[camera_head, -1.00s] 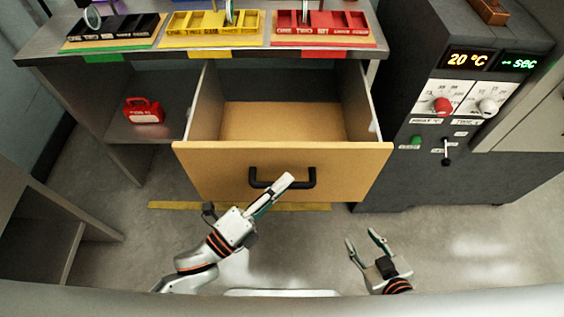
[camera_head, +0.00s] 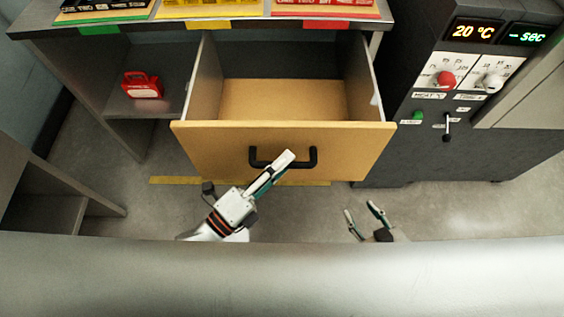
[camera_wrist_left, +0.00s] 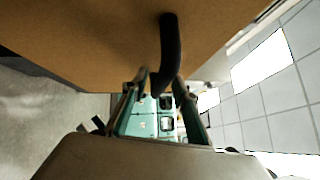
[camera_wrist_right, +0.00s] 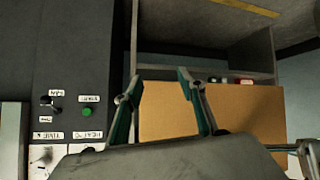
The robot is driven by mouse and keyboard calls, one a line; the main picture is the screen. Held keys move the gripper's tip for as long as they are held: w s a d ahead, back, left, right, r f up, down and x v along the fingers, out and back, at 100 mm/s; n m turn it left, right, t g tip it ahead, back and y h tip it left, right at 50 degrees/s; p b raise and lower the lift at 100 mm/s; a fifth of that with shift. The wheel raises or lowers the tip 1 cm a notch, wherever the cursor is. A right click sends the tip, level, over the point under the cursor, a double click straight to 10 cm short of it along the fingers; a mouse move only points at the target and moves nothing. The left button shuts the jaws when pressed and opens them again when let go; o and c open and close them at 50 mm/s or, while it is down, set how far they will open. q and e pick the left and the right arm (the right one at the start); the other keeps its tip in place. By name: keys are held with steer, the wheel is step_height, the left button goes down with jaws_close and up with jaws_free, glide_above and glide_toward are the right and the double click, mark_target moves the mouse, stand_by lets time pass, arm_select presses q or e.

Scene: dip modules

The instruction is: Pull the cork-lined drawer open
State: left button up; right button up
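The drawer (camera_head: 215,148) stands pulled well out of the bench, with a tan cork-coloured floor (camera_head: 280,98) and nothing seen inside. Its black handle (camera_head: 311,160) is on the tan front; it also shows in the left wrist view (camera_wrist_left: 170,40). My left gripper (camera_head: 285,160) is at the middle of the handle. In the left wrist view its fingers (camera_wrist_left: 160,82) converge on the handle bar and appear shut on it. My right gripper (camera_head: 362,212) is open and empty, low and right of the drawer front; its spread fingers show in the right wrist view (camera_wrist_right: 158,85).
A red case (camera_head: 142,86) sits on the shelf left of the drawer. A dark machine (camera_head: 430,155) with knobs and displays stands close right. Floor in front is clear.

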arm_select(q)
steer(key=v, duration=1.2)
steer(key=shift+w, duration=0.1)
arm_select(e)
steer(key=shift+r, duration=0.1)
arm_select(q)
steer(key=w+a+f+n+y+p, duration=0.45)
steer(key=a+n+y, duration=0.3)
steer(key=n, duration=0.65)
steer(key=s+a+f+n+g+y+p, duration=0.2)
steer(key=f+n, duration=0.4)
steer(key=n, duration=0.4)
steer(key=shift+s+a+g+y, duration=0.7)
steer(key=shift+a+y, duration=0.15)
steer(key=shift+a, duration=0.15)
arm_select(e)
steer(key=r, duration=0.1)
steer(key=a+r, duration=0.1)
steer(key=r, duration=0.2)
steer(key=shift+s+a+r, duration=0.1)
steer(key=shift+s+a, duration=0.1)
steer(key=shift+s, duration=0.15)
